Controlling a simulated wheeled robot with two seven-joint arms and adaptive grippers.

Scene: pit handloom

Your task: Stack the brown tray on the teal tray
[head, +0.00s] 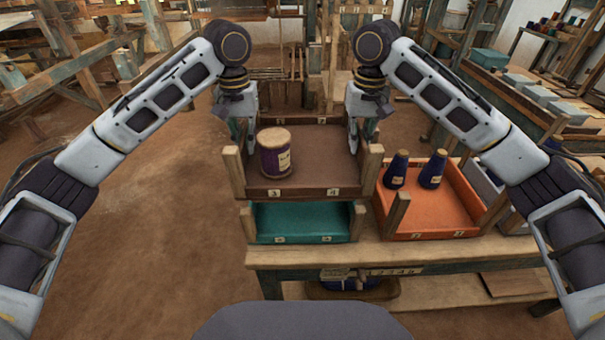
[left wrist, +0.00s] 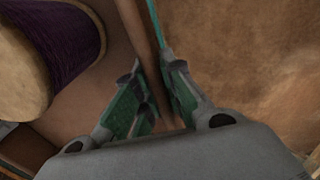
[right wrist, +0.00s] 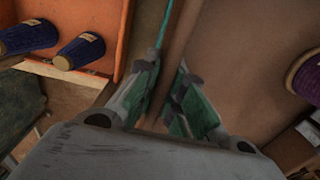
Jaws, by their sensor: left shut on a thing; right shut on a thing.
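The brown tray (head: 315,166) is above the teal tray (head: 300,222) in the head view, roughly lined up with it. I cannot tell whether they touch. A purple thread spool (head: 275,155) stands in the brown tray. My left gripper (head: 240,143) is shut on the brown tray's left side wall; in the left wrist view the wall runs between the fingers (left wrist: 158,100). My right gripper (head: 355,138) is shut on its right side wall, which also shows between the fingers in the right wrist view (right wrist: 172,100). The teal tray's back is hidden under the brown tray.
An orange tray (head: 432,225) with two blue cones (head: 396,170) (head: 432,169) stands close on the right. The trays are over a wooden bench (head: 440,262). Loom timbers stand behind. Open floor lies to the left.

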